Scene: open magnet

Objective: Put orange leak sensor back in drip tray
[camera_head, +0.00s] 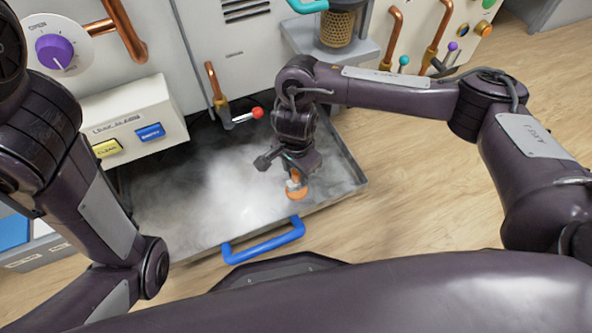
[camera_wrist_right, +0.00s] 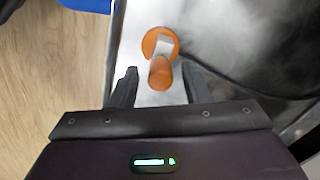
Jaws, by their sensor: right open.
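The orange leak sensor (camera_head: 296,190) has a round orange base, a pale band and an orange knob on top. It stands in the drip tray (camera_head: 345,165), close to the tray's front wall. My right gripper (camera_head: 285,165) is right above it. In the right wrist view the sensor (camera_wrist_right: 160,60) shows between and a little beyond the open fingers of the right gripper (camera_wrist_right: 158,82), with no visible contact. My left arm comes in at the left of the head view; its gripper is not in view.
White mist covers much of the tray floor. A blue handle (camera_head: 263,241) is on the tray's front. A red-tipped lever valve (camera_head: 240,118) hangs over the tray's back. A box with yellow and blue buttons (camera_head: 150,132) stands at the left. Wooden floor is clear to the right.

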